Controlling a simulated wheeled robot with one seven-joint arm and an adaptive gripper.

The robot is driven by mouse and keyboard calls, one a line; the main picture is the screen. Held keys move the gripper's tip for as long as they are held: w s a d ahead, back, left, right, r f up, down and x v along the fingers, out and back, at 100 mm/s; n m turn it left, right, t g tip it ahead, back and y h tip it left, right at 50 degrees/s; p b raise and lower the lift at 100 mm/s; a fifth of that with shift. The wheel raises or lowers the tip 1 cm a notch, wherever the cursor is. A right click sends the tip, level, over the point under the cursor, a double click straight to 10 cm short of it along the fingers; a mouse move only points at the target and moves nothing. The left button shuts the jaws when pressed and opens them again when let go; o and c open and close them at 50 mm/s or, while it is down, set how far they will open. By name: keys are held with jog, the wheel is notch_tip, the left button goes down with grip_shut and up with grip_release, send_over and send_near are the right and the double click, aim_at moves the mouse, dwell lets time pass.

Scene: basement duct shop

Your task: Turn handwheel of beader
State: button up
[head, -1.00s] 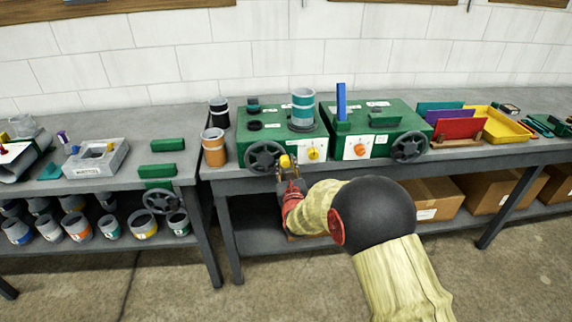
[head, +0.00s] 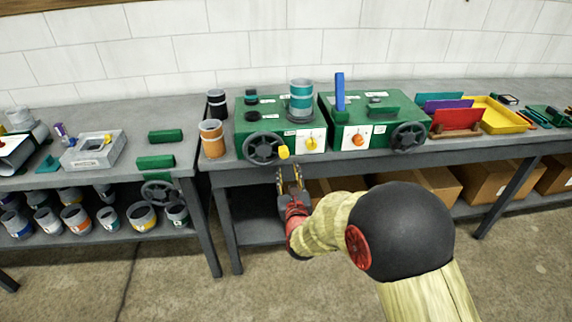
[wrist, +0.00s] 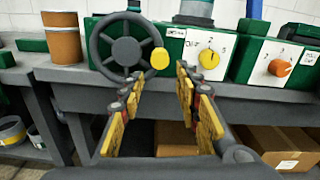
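A green machine (head: 244,127) stands on the bench with a dark handwheel (head: 250,158) on its front, left of a yellow dial. A yellow knob (head: 284,152) sits at the wheel's right, slightly below its centre. The wheel (wrist: 96,48) and knob (wrist: 160,58) also show in the wrist view. My gripper (head: 289,170) is in front of the bench, just below the knob. In the wrist view my gripper (wrist: 160,78) has its fingers apart with nothing between them, and the knob shows beyond their tips. I cannot read the machine labels.
A second green machine (head: 375,108) with an orange dial and its own handwheel (head: 409,136) stands to the right. An orange can (head: 212,142) stands left of the wheel. The bench's front edge and lower shelf with cardboard boxes (head: 437,186) lie near my arm.

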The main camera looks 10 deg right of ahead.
jog(key=shift+s, duration=1)
